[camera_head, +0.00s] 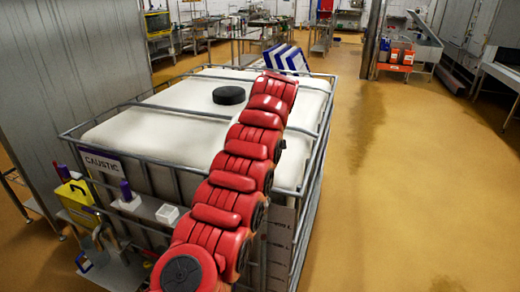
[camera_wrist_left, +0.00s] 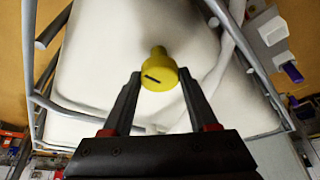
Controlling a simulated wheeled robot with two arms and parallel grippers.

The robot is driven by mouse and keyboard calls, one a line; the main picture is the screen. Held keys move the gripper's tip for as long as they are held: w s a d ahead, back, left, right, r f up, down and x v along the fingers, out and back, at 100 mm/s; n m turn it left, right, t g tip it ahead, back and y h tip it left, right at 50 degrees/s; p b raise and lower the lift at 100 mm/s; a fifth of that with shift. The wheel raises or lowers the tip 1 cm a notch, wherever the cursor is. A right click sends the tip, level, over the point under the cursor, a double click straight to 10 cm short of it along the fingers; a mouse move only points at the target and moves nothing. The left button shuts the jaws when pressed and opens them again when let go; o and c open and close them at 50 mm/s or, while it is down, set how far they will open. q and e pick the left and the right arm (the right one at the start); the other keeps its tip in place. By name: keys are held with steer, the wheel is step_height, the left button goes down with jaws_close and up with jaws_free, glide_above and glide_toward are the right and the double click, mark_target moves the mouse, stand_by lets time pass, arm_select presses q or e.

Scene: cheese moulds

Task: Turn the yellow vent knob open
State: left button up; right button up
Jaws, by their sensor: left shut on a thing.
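The yellow vent knob (camera_wrist_left: 160,76) shows in the left wrist view, standing out from the pale tank. It has a short dark mark on its face, slightly slanted. My left gripper (camera_wrist_left: 159,82) is shut on the knob, one dark finger on each side of it. In the head view, a red arm of mine reaches over the white caged tank (camera_head: 160,125) to its far side. The gripper and the knob are hidden there. My right gripper is in neither view.
Metal cage bars (camera_head: 318,135) surround the tank, and a black lid (camera_head: 229,95) sits on top. A "CAUSTIC" sign (camera_head: 101,164), a yellow box (camera_head: 73,194) and a small white tub (camera_head: 167,214) are at its near left. Open floor (camera_head: 420,150) lies right.

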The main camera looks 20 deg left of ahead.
arm_select(q)
steer(key=o, duration=1.4)
steer(key=shift+c, duration=0.2)
steer(key=shift+s+d+r, duration=0.1)
steer(key=shift+d+r, duration=0.05)
steer(key=shift+r, duration=0.35)
steer(key=p+v, duration=0.8)
steer(key=v, duration=0.8)
steer(key=shift+r, duration=0.2)
steer(key=shift+f, duration=0.1)
